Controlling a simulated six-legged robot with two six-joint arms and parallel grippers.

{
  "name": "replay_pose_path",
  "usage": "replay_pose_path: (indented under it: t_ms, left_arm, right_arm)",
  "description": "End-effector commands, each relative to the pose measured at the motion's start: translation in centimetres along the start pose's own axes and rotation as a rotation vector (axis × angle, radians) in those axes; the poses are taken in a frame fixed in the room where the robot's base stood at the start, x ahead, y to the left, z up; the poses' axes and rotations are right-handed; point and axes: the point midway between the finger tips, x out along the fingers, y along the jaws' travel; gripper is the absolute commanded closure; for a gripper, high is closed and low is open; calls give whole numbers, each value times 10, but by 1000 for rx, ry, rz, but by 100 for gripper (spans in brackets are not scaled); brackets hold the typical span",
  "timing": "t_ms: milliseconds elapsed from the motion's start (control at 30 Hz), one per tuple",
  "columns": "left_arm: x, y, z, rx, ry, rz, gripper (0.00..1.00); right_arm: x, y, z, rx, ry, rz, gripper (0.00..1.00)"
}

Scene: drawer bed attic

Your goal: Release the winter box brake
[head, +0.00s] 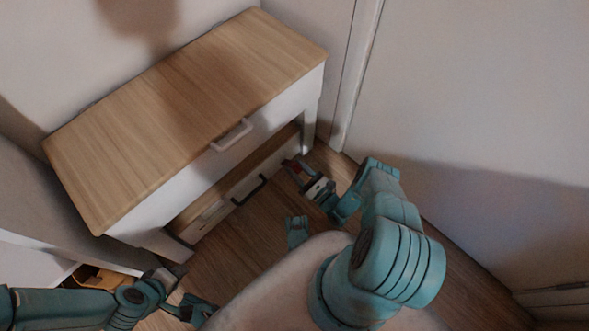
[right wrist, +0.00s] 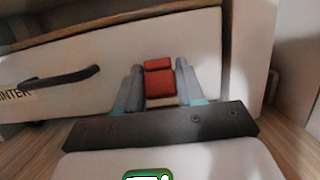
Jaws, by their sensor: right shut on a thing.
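The winter box (right wrist: 60,62) is a pale, low box under the wooden-topped chest, with a dark bar handle (right wrist: 60,78) and a label partly reading "INTER". In the head view its front (head: 246,186) shows below the chest, near the floor. The red brake piece (right wrist: 159,80) is at the right part of the box front. My right gripper (head: 296,170) is shut on it, with a finger on each side in the right wrist view (right wrist: 160,88). My left gripper (head: 196,309) is low at the bottom left, away from the box; its jaw state is unclear.
The chest (head: 190,105) has a light handle (head: 231,134) on its drawer and overhangs the box. A wall and door frame (head: 357,75) stand close on the right. An orange thing (head: 98,277) lies in a white unit at lower left. Wooden floor (head: 240,245) is clear in front.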

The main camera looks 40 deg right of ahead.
Motion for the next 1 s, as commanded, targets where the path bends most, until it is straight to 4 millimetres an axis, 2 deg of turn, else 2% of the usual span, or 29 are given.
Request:
replay_pose_path:
  t_ms: [367,400,433,767,1000]
  left_arm:
    - [0,0,0,0,0,0,57]
    - [0,0,0,0,0,0,57]
    - [0,0,0,0,0,0,57]
    - [0,0,0,0,0,0,57]
    - [0,0,0,0,0,0,57]
  right_arm:
    - [-2,1,-2,7,-8,-1,100]
    - [-2,1,-2,6,-8,-1,49]
    - [-2,2,-2,6,-8,-1,40]
    - [-1,4,-1,6,-6,-1,40]
    - [3,3,3,6,64,-1,40]
